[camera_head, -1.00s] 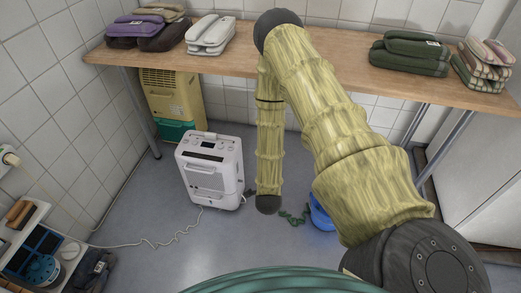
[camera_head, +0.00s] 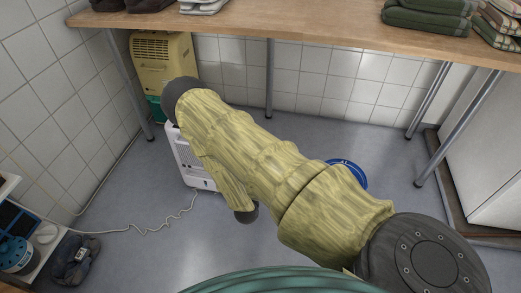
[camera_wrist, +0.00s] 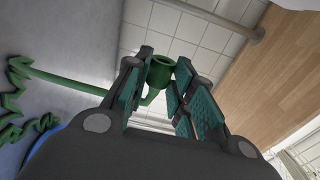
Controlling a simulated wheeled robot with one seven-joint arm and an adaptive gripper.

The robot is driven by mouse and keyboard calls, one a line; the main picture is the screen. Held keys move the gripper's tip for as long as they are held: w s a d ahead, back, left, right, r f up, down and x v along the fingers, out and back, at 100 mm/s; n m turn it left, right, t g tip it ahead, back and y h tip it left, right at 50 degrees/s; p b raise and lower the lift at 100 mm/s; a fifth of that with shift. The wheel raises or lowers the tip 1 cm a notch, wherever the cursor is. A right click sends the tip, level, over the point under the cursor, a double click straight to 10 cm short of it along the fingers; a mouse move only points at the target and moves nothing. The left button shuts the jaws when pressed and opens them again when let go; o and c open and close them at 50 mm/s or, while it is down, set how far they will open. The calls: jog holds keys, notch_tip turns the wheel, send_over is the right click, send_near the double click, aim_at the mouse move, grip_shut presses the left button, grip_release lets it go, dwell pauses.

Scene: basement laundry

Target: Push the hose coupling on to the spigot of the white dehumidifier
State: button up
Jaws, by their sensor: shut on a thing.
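The white dehumidifier (camera_head: 183,164) stands on the floor left of centre in the head view, its right part hidden behind my arm. In the wrist view my gripper (camera_wrist: 162,78) is shut on the green hose coupling (camera_wrist: 161,71), a short open-ended cylinder held between the teal-padded fingers. The green hose (camera_wrist: 68,82) runs from near the coupling to the left edge and coils there. The wrist view shows no dehumidifier, so the gap between coupling and spigot cannot be told. My gripper is hidden in the head view.
A yellow and green unit (camera_head: 160,62) stands behind the dehumidifier, under a wooden table (camera_head: 300,30) with metal legs. A blue tub (camera_head: 350,170) is on the floor right of my arm. A white cord (camera_head: 150,229) crosses the floor at left. Floor at centre right is clear.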

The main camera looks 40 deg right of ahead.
jog(key=shift+w+a+f+t, duration=0.25)
jog(key=shift+f+t, duration=0.15)
jog(key=shift+f, duration=0.2)
jog(key=shift+r+n, duration=0.1)
jog(key=shift+n, duration=0.2)
jog(key=shift+w+a, duration=1.9)
jog(key=shift+w, duration=0.25)
jog(key=shift+p, duration=0.5)
dwell(0.6)
jog(key=shift+w+a, duration=1)
jog(key=shift+w, duration=0.2)
dwell(0.8)
jog(key=o, duration=1)
jog(key=shift+a, duration=0.1)
